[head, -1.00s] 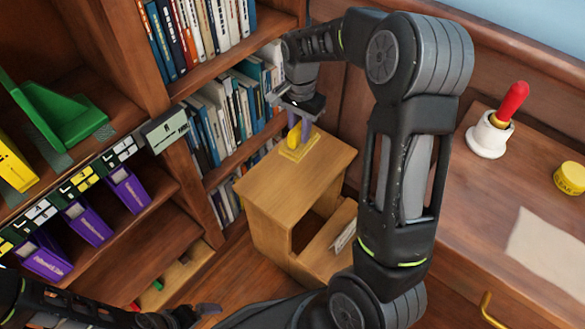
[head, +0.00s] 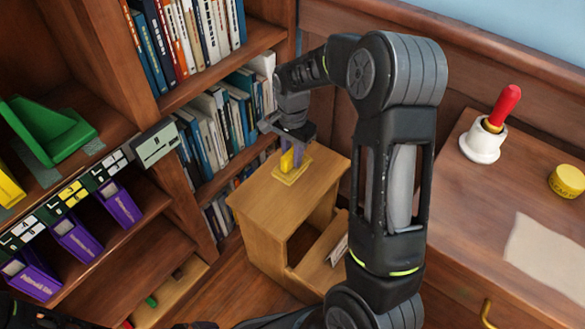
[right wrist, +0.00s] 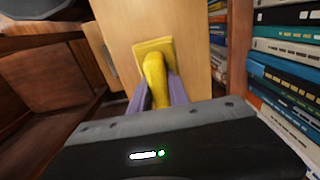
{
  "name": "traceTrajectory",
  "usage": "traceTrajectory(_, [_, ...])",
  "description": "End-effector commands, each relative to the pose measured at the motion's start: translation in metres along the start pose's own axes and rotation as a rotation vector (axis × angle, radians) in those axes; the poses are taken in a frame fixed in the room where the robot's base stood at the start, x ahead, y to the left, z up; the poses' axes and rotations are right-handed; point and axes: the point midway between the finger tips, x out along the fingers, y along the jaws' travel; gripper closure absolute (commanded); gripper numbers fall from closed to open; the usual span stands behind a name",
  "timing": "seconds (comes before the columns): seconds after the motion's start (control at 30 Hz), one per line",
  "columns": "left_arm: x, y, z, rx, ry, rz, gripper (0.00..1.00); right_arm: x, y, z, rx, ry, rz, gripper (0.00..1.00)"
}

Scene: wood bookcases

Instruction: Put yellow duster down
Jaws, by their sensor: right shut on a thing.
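The yellow duster (head: 288,175) has a flat square base and an upright handle. It is at the top of a small wooden step stool (head: 258,204), base down, near the back edge. Whether the base touches the wood or hangs just above it, I cannot tell. My right gripper (head: 291,158) is shut on the handle from above, with one purple finger on each side. The right wrist view shows the duster's base (right wrist: 152,45) over the pale wood and the handle between the fingers (right wrist: 157,88). Only a bit of my left gripper (head: 195,325) shows at the bottom edge.
A bookcase with rows of books (head: 215,125) stands close to the left of the stool. The stool top's front is clear.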

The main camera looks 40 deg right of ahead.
Motion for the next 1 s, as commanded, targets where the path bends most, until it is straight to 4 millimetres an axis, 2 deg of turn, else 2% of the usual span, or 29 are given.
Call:
traceTrajectory(0.23, [0.002,-0.001,0.000,0.000,0.001,0.000,0.02,0.005,0.000,0.000,0.000,0.000,0.001,1.00])
traceTrajectory(0.53, [0.012,-0.008,-0.004,-0.005,0.009,-0.004,0.02,0.048,0.000,0.000,0.000,0.000,0.002,1.00])
traceTrajectory(0.97, [0.014,-0.009,-0.005,-0.006,0.011,-0.005,0.02,0.053,0.000,0.000,0.000,0.000,0.000,1.00])
traceTrajectory(1.0, [0.013,-0.009,-0.005,-0.006,0.011,-0.005,0.02,0.052,0.000,0.000,0.000,0.000,0.000,0.76])
